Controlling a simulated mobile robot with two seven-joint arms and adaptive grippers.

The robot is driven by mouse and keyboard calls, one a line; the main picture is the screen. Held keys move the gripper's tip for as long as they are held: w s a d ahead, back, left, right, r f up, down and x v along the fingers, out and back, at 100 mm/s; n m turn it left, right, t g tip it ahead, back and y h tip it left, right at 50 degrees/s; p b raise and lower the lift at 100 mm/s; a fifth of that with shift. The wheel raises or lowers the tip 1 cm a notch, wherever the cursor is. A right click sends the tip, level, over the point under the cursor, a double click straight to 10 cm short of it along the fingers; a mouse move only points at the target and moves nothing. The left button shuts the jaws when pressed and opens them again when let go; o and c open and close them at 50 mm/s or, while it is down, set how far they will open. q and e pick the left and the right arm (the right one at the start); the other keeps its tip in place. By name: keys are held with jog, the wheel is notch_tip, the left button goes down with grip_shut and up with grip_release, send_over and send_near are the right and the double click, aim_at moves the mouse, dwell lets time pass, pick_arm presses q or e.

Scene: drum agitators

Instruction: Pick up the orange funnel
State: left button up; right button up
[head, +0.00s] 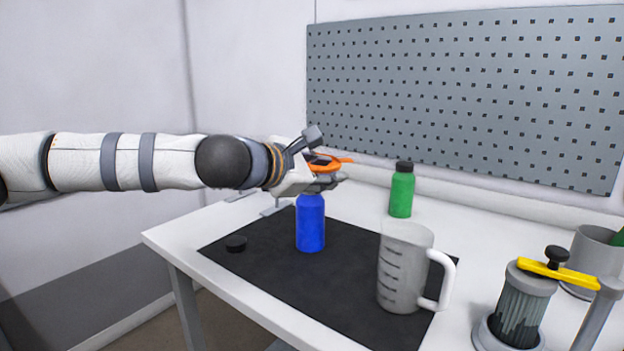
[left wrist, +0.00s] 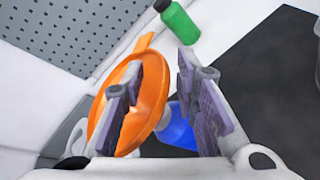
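The orange funnel (head: 327,166) is at the mouth of the blue bottle (head: 310,225), partly hidden by my gripper. Whether its stem is inside the bottle is hidden. My left gripper (head: 323,158) is at the funnel with its fingers apart. In the left wrist view, the funnel (left wrist: 160,88) shows its wide rim and a tab. One finger of my left gripper (left wrist: 163,72) overlaps the funnel's mouth, and the other is to the right of the rim with a gap. The blue bottle (left wrist: 180,128) shows between the fingers. My right gripper is in neither view.
A black mat (head: 270,275) lies on the white table (head: 180,235). A green bottle (head: 401,192) stands behind. A ribbed container (head: 520,310) with a yellow handle stands at right. A pegboard (head: 470,95) backs the table.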

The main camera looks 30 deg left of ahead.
pick_arm(q)
jog(key=shift+w, duration=0.1)
grip_shut()
